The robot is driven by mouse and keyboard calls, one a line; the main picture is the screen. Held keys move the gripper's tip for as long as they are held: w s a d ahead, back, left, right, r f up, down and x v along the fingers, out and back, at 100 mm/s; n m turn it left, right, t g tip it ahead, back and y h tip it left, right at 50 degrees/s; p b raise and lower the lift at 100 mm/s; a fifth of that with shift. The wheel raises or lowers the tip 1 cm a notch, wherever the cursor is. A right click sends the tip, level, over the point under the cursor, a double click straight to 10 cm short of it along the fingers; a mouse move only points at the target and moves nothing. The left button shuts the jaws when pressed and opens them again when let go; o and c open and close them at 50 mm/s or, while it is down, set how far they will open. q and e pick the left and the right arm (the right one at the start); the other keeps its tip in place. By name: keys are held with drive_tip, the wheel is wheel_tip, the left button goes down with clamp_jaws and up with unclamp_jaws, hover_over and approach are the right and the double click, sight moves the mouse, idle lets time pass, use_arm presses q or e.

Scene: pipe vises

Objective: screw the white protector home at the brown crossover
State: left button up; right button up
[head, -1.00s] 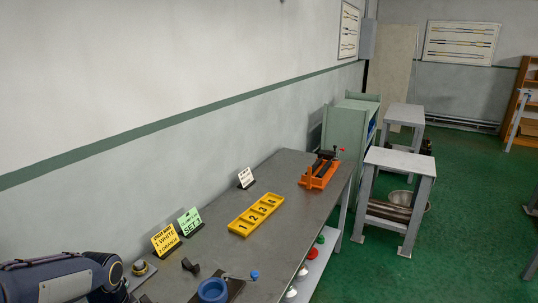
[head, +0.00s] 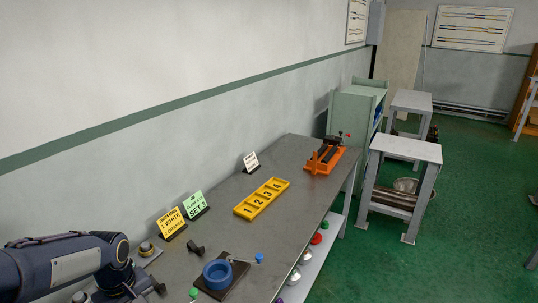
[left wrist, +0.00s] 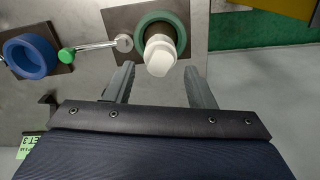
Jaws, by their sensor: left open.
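In the left wrist view my left gripper (left wrist: 159,69) is open, its two fingers spread with nothing between the pads. The white protector (left wrist: 159,56) lies just beyond the fingertips, roughly centred between them. It stands at the end of a dark brownish piece (left wrist: 158,30), likely the crossover, inside a green ring vise (left wrist: 178,17). I cannot tell how deep the protector is seated. In the head view my left arm comes in at the lower left, and its gripper is mostly cut off at the bottom edge. My right gripper is not in view.
A blue ring vise (head: 217,274) stands beside the green one; a green-knobbed lever (left wrist: 67,54) lies between them in the wrist view. Farther along the bench are sign cards (head: 171,222), a yellow numbered tray (head: 261,199) and an orange vise (head: 323,158).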

use_arm(q)
drive_tip(key=n, duration=0.3)
drive_tip(key=shift+n, duration=0.4)
drive_tip(key=n+p, duration=0.1)
drive_tip(key=n, duration=0.3)
drive_tip(key=shift+n, duration=0.4)
drive_tip(key=n+p, duration=0.2)
drive_tip(key=n, duration=0.2)
drive_tip(key=shift+r, duration=0.2)
drive_tip(key=n+p, duration=0.1)
drive_tip(key=n, duration=0.1)
drive_tip(key=shift+f+n, duration=0.1)
drive_tip(key=shift+n, duration=0.3)
drive_tip(key=shift+f+n, duration=0.15)
drive_tip(key=shift+n, duration=0.15)
drive_tip(key=shift+f+b, duration=0.9)
drive_tip(key=shift+f, duration=0.25)
